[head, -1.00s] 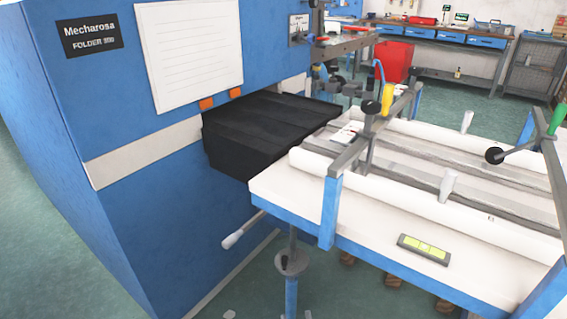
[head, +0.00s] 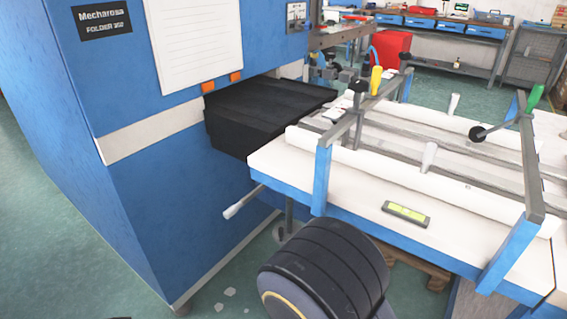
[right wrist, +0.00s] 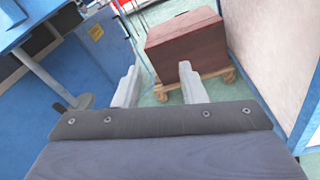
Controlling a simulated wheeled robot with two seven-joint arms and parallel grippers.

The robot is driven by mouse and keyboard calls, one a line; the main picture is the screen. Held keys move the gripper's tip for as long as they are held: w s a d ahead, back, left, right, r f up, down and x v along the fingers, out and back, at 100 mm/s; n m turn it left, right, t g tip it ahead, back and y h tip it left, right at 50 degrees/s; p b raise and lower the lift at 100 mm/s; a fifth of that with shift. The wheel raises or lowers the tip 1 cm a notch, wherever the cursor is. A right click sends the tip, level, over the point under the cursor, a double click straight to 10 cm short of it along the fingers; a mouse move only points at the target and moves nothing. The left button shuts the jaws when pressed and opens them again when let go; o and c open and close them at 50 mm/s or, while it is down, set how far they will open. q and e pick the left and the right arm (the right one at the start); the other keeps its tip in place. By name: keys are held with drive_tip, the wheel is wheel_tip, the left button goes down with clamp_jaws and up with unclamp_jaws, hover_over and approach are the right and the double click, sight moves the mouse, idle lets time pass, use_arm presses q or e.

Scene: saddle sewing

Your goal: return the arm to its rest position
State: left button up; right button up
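My right gripper (right wrist: 157,90) shows in the right wrist view with its two pale fingers spread apart and nothing between them. Beyond the fingers lie the floor and a reddish-brown box (right wrist: 187,45) on a wooden pallet. In the head view a dark, rounded link of my arm stands at the bottom centre, in front of the white-topped table (head: 365,182). Neither gripper shows in the head view. My left gripper is out of every view.
A blue folder machine (head: 170,200) with a black cover (head: 260,110) fills the left. A red cabinet (head: 391,52) and a workbench stand behind. Open floor shows at lower left.

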drive_tip(key=s+d+f+m+g+y, duration=0.25)
drive_tip(key=s+d+m+g, duration=0.75)
drive_tip(key=s+m+g, duration=0.65)
drive_tip(key=w+a+r+m+t+y+p, duration=0.1)
drive_tip(key=a+r+m+t+y+p, duration=0.1)
drive_tip(key=r+p, duration=0.5)
drive_tip(key=w+a+r+m+t+y+p, duration=0.1)
drive_tip(key=r+m+t+y+p, duration=0.2)
drive_tip(key=r, duration=1.1)
drive_tip(key=w+a+r+m+t+y+p, duration=0.1)
drive_tip(key=r+m+y+p, duration=0.4)
drive_tip(key=r+p, duration=0.6)
drive_tip(key=shift+w+a+r+m+t+p, duration=0.3)
drive_tip(key=shift+a+m+t+p, duration=0.25)
drive_tip(key=shift+a+t, duration=0.3)
drive_tip(key=shift+s, duration=0.1)
